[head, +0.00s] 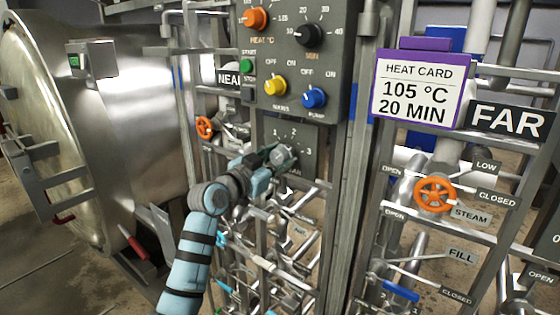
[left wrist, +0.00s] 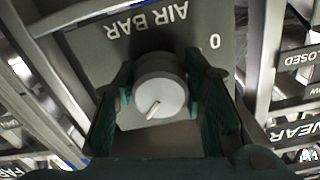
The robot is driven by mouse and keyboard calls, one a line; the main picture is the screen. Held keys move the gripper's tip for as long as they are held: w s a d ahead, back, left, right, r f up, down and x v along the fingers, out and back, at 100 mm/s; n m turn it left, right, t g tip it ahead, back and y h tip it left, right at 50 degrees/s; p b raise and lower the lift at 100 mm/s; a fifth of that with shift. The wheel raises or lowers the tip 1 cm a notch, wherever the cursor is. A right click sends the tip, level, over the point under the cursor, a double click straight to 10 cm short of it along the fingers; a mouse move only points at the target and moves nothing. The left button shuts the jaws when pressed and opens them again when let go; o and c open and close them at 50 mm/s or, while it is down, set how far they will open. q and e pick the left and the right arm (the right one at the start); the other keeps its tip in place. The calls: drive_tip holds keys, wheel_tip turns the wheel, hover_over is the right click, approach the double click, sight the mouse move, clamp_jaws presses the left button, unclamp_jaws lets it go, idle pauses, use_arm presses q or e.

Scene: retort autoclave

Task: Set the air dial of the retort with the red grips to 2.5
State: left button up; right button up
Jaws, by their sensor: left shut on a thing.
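The air dial (head: 283,156) is a round grey knob on the grey panel under the NEAR sign, with 1, 2 and 3 printed around it. My left gripper (head: 272,161) is shut on it. In the left wrist view the dial (left wrist: 160,80) sits between both dark green fingers (left wrist: 158,92). That view is upside down to the AIR BAR lettering. The pale pointer mark runs down and slightly left there, so upward and slightly right on the panel, around 2; the exact value is unclear. The steel retort (head: 130,100) at left has red grips (head: 135,247). My right gripper is out of view.
Above are the orange heat knob (head: 256,18), black minute knob (head: 310,33), yellow knob (head: 274,85) and blue knob (head: 314,97). Pipes, valves and an orange handwheel (head: 204,127) crowd around. A heat card (head: 418,86) and FAR sign (head: 512,120) are at right.

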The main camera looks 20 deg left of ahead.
use_arm(q)
drive_tip(key=shift+f, duration=0.1)
drive_tip(key=o, duration=1.2)
drive_tip(key=v, duration=1.2)
